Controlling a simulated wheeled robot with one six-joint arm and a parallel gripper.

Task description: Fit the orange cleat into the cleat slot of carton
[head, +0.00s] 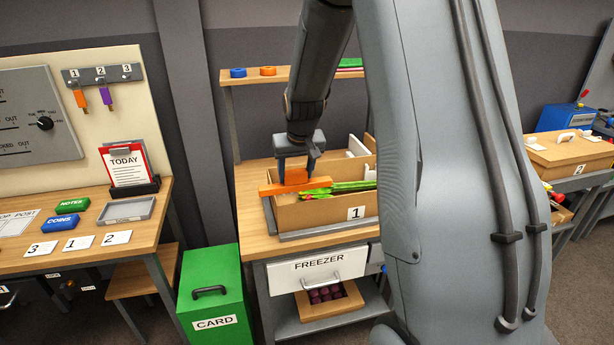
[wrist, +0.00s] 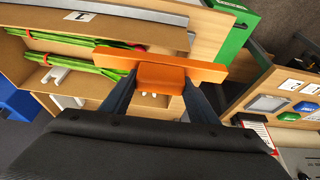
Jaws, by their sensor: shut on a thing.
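My gripper (head: 297,170) is shut on the orange cleat (head: 286,183), a bar with a raised block in its middle. In the wrist view the cleat (wrist: 160,73) lies across between my two fingers (wrist: 160,97). The cleat is over the left end of the open cardboard carton (head: 345,213) marked 1. I cannot tell whether it touches the carton wall. The carton (wrist: 50,80) holds tulip bunches (head: 340,188) with green stems and a red band. The cleat slot is not clearly visible; the cleat and gripper may hide it.
The carton sits in a grey-edged tray (head: 325,229) on a wooden bench (head: 250,215) above the freezer drawer (head: 318,271). White fittings (head: 357,146) show at the carton's back. A green card bin (head: 212,290) stands left of the bench. A closed carton 2 (head: 570,155) stands at right.

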